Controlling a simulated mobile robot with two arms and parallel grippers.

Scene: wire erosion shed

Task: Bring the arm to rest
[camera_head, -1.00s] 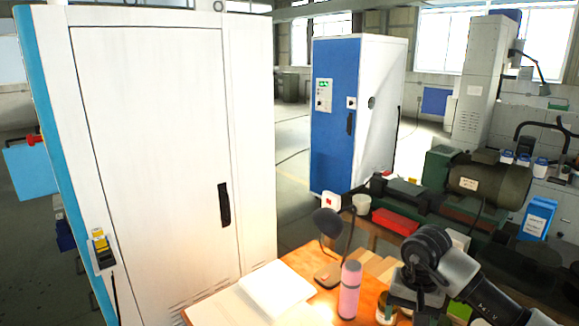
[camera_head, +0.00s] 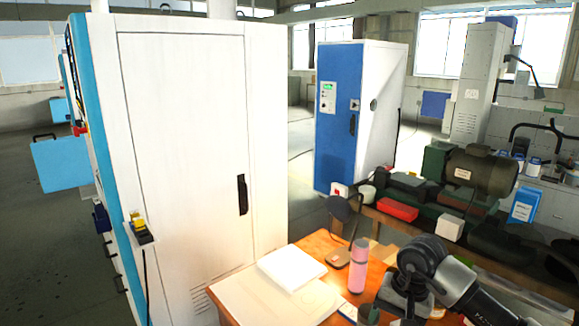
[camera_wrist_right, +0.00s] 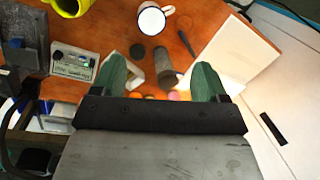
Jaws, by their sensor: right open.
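My right arm (camera_head: 440,270) comes in from the lower right in the head view, bent over the wooden table (camera_head: 325,243). Its gripper shows in the right wrist view (camera_wrist_right: 162,75), with two green fingers spread apart and nothing gripped. A grey cylinder (camera_wrist_right: 167,78) appears between the fingers, seen from above; I cannot tell how far below them it is. My left arm and gripper are not in view.
The table holds a pink bottle (camera_head: 358,266), a lamp (camera_head: 340,210), a white pad (camera_head: 292,268), a white mug (camera_wrist_right: 152,20) and a small panelled device (camera_wrist_right: 75,65). A tall white cabinet (camera_head: 180,150) stands left. A bench with a motor (camera_head: 480,172) stands behind.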

